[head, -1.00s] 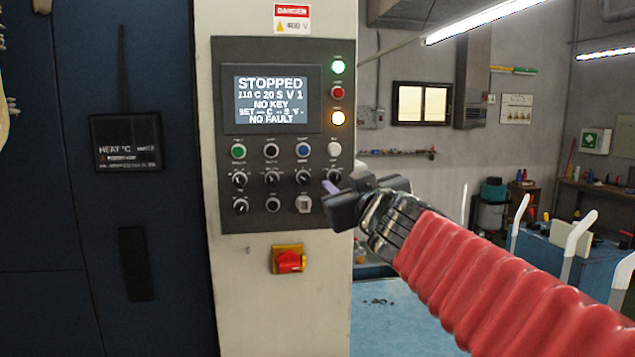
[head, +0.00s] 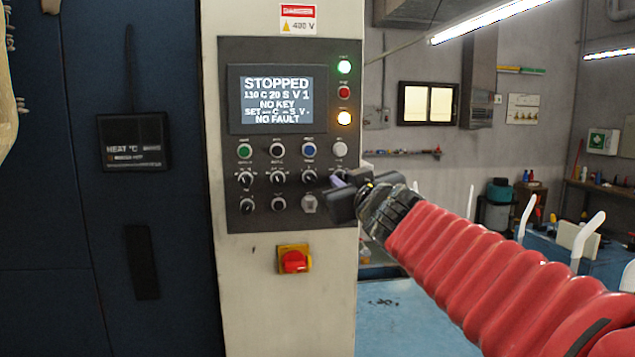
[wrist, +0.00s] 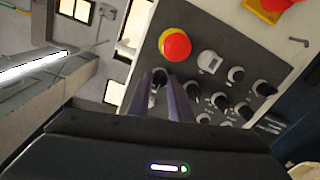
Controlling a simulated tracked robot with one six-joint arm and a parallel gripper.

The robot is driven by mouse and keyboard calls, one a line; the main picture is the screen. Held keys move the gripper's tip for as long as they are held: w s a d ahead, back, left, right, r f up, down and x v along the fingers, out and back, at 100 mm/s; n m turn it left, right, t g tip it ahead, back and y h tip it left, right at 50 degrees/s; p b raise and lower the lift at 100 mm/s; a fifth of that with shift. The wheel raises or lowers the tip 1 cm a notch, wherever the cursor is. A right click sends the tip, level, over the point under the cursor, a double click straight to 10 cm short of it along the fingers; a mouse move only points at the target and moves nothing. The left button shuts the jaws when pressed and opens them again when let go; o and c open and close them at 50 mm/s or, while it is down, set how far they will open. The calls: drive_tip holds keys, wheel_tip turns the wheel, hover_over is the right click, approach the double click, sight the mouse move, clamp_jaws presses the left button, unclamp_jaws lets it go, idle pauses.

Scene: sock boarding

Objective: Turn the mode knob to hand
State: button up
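The control panel (head: 291,220) has a row of black selector knobs, with one knob (head: 309,177) just left of my gripper (head: 337,182). The labels are too small to read, so I cannot tell which is the mode knob. In the wrist view my gripper (wrist: 159,76) has its two purple fingers apart, with the end knob (wrist: 159,79) of the row showing between the tips. I cannot tell whether the fingers touch it. My gripper hides this knob in the head view. The screen (head: 277,99) reads STOPPED, NO KEY and NO FAULT.
A red mushroom button (wrist: 175,45) and a pale square switch (wrist: 210,62) are close to the fingers. Coloured push buttons (head: 245,151) line the row above the knobs. A red rotary switch (head: 294,260) on yellow sits below the panel. A blue table (head: 410,315) stands to the right.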

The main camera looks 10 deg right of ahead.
clamp_jaws()
drive_tip(key=shift+n, duration=0.4)
drive_tip(key=n, duration=0.4)
drive_tip(key=shift+a+n, duration=0.1)
drive_tip(key=shift+n, duration=1.9)
